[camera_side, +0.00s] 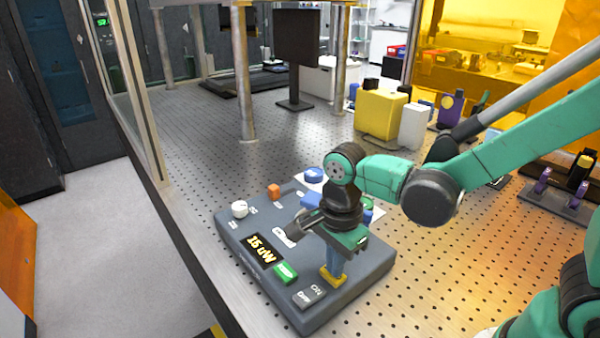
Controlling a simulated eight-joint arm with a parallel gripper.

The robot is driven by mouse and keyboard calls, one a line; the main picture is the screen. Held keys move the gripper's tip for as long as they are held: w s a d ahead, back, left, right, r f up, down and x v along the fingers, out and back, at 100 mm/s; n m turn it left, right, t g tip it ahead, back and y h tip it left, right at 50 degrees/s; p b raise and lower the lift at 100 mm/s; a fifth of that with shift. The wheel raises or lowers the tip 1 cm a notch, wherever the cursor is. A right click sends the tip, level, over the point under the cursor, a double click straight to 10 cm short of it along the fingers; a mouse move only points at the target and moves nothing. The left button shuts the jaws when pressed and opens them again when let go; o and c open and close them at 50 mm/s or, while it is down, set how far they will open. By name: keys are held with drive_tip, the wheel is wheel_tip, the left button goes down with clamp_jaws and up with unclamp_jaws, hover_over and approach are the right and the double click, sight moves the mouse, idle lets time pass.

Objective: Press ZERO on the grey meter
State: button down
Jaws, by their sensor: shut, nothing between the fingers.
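The grey meter (362,280) lies on the perforated table, with a dark display (262,249) reading what looks like "15 uW". On its face are a green button (286,273), an ON/OFF switch (309,295), a white knob (239,208), an orange block (273,191) and a white oval piece (285,237). The lettering on the green button and the white piece is too small to read, so I cannot tell which is ZERO. My gripper (332,277) points down over the meter's right part, shut and empty, right of the green button. Whether its tips touch the meter is unclear.
A yellow box (381,115) and a white box (412,127) stand behind. A metal post (246,90) and a dark panel on a stand (295,60) are farther back. Purple-and-black parts (545,180) sit at the right. The table left of the meter is clear.

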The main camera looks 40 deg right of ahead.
drive_tip(key=shift+f, duration=0.75)
wheel_tip(320, 180, up, 14)
drive_tip(key=shift+r, duration=0.2)
idle(0.4)
idle(0.5)
drive_tip(key=n+t, duration=0.7)
drive_tip(key=n, duration=1.1)
hover_over(350, 267)
drive_tip(key=d, duration=0.3)
wheel_tip(350, 267, down, 5)
drive_tip(key=shift+s+d+r, duration=0.1)
drive_tip(key=shift+r, duration=0.1)
